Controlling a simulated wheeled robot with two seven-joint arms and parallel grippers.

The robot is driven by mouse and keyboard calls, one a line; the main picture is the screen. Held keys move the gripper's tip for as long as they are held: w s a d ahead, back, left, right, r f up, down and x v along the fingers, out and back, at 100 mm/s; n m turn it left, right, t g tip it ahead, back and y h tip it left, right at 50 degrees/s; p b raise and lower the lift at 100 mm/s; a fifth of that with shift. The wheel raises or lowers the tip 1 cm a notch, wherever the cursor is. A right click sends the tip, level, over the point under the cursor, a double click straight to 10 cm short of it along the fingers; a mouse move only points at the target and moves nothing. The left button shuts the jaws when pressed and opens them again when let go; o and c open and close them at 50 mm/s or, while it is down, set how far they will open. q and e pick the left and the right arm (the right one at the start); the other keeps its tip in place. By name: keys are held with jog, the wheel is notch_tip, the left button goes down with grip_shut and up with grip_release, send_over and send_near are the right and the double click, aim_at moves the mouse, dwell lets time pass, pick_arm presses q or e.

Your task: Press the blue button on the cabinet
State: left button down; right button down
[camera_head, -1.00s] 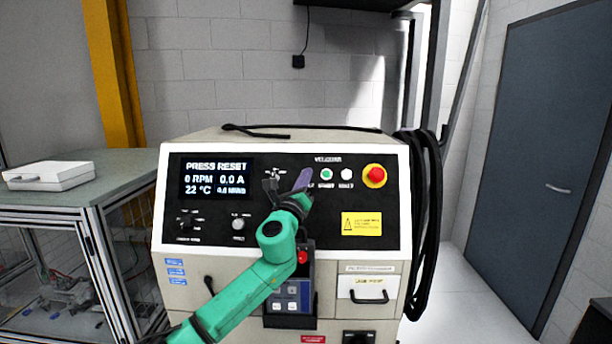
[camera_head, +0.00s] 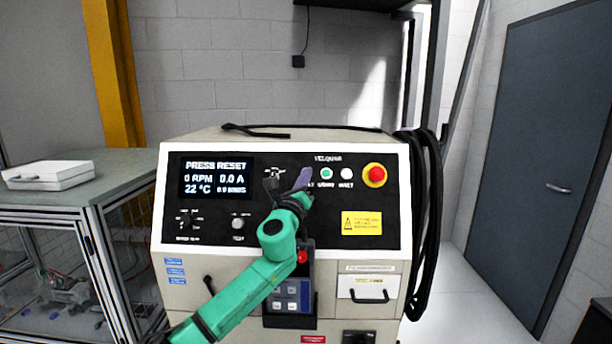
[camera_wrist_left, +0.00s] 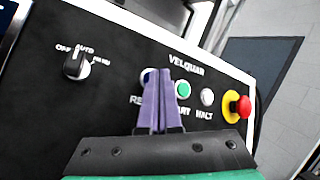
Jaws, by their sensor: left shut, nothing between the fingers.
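The cabinet (camera_head: 290,222) has a black front panel whose display reads PRESS RESET. In the left wrist view, a sliver of the blue button (camera_wrist_left: 147,76) shows at the left of the button row, mostly behind my left gripper (camera_wrist_left: 160,62). My left gripper (camera_head: 305,175) is shut and empty, its purple fingertips in front of that button. I cannot tell whether they touch it. In the head view the fingers hide the button. A green button (camera_head: 327,173) and a whitish button (camera_head: 347,174) sit to the right. My right gripper is not in view.
A red emergency knob on a yellow ring (camera_head: 374,175) is at the panel's right. A rotary switch (camera_wrist_left: 78,66) is left of the fingers. Black cables (camera_head: 424,220) hang on the cabinet's right side. A glass-sided bench (camera_head: 105,200) stands at left.

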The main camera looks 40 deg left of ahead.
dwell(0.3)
pick_arm(q)
jog(key=shift+s+d+r+p, duration=0.15)
jog(key=shift+r+p, duration=0.05)
jog(key=shift+p, duration=0.1)
jog(key=shift+s+d, duration=0.1)
jog(key=shift+s, duration=0.1)
jog(key=s+d+r+p, duration=0.2)
jog(key=s+d+p, duration=0.1)
jog(key=s, duration=0.1)
jog(key=shift+s+d+r, duration=0.15)
jog(key=shift+r, duration=0.15)
dwell(0.3)
